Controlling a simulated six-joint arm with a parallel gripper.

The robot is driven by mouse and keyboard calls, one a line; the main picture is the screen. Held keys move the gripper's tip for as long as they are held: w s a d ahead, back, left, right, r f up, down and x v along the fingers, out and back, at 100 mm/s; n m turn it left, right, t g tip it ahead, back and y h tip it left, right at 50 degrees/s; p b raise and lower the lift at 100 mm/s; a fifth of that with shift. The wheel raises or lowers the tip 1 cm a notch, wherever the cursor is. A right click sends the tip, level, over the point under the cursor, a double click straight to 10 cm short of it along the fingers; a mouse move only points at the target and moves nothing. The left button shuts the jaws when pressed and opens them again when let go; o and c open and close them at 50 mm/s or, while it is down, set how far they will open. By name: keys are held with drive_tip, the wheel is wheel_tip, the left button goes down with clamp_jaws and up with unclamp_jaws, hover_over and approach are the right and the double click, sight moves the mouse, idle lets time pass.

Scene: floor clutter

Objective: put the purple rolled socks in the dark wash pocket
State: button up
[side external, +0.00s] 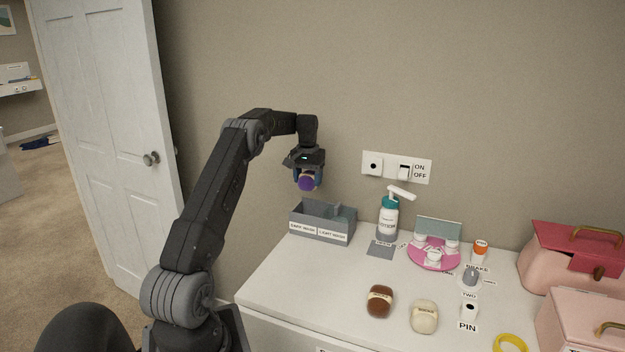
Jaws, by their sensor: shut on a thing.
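The purple rolled socks (306,183) are held in my gripper (306,172), which is shut on them. The gripper points down and hangs in the air above the grey divided box. The box has two labelled pockets: the dark wash pocket (303,228) on the left and the light wash pocket (333,234) on the right. The socks are clear of the box, over its left part as seen from here. The inside of the pockets is mostly hidden by the front wall.
On the white top (285,275) stand a lotion bottle (388,220), a pink round tray (425,262), a brown roll (379,301), a cream roll (424,316) and a yellow ring (510,340). Pink boxes (560,263) stand at the right. A switch plate (388,167) is on the wall.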

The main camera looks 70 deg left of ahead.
drive_tip(key=shift+f, duration=0.1)
drive_tip(key=shift+f, duration=5.95)
drive_tip(key=o, duration=0.9)
drive_tip(key=shift+o, duration=0.5)
wheel_tip(320, 180, up, 14)
drive_tip(key=shift+d, duration=0.1)
drive_tip(key=shift+w, duration=0.1)
